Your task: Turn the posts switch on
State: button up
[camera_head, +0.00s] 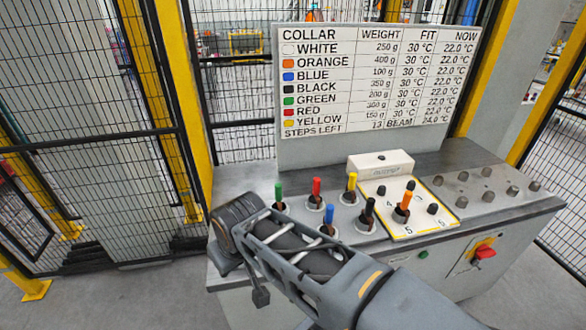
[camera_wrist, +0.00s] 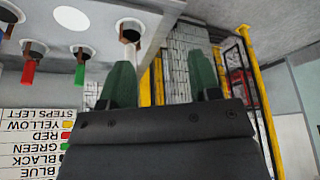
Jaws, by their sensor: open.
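A red rotary handle (camera_head: 484,252) on a yellow plate sits on the front of the grey bench, at its right. It is the only switch-like handle I see; I cannot read its label or tell its setting. A small green button or lamp (camera_head: 423,254) sits left of it. My gripper (camera_wrist: 163,82) is open, its two green fingers apart with nothing clearly held between them. In the head view my arm reaches to the left end of the bench, far from the red handle, and the fingers are not clearly seen there.
Green (camera_head: 279,190), red (camera_head: 316,187), yellow (camera_head: 351,182), blue (camera_head: 328,213) and black (camera_head: 369,207) collars stand on the bench. An orange one (camera_head: 405,200) stands on a numbered plate. A white box (camera_head: 380,163) and sign (camera_head: 375,80) are behind. Mesh fencing surrounds the bench.

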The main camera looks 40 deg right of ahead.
aim_at(485, 251)
jog(key=z, duration=0.05)
jog(key=k, duration=0.5)
jog(key=z, duration=2.15)
jog(key=i, duration=0.2)
jog(key=z, duration=0.75)
jog(key=k, duration=0.5)
jog(key=z, duration=0.55)
jog(key=i, duration=0.8)
jog(key=u, duration=0.55)
jog(key=i, duration=0.6)
jog(key=u, duration=0.55)
